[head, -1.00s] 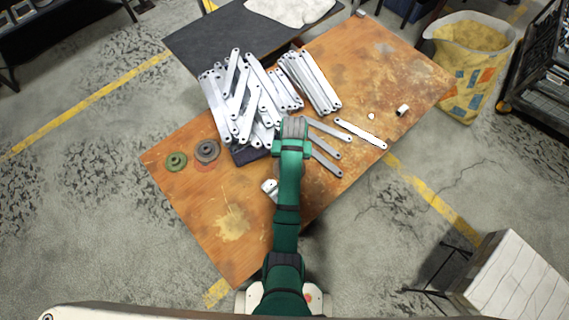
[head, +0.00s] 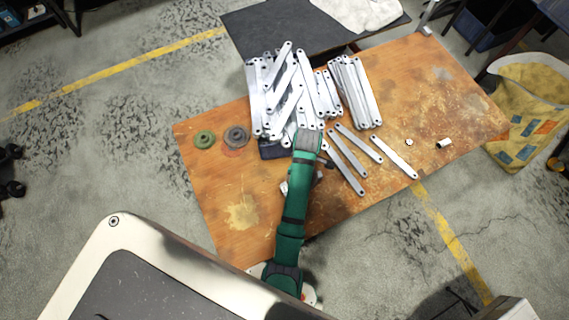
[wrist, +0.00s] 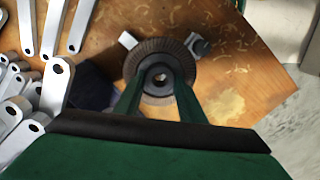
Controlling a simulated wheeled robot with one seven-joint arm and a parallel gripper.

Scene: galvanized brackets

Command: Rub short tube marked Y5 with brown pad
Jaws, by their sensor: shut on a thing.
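My gripper (wrist: 158,88) is shut on a round brown-grey pad (wrist: 136,62) with a ribbed rim and a hub in its middle. In the head view my arm hides the gripper's fingers and this pad. Past the pad in the wrist view, a pale piece (wrist: 128,40) shows at its upper left and a grey piece with a dark opening (wrist: 197,43) at its upper right. I cannot tell whether they are one tube or two. A short pale tube (head: 444,143) lies apart at the table's right. No Y5 mark is legible.
A green disc (head: 205,139) and a dark grey disc (head: 236,137) lie on the left of the wooden table (head: 400,90). Galvanized brackets (head: 368,95) are piled at the back, with several loose ones near my arm. The table's front left is clear. A yellow bag (head: 530,110) stands right.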

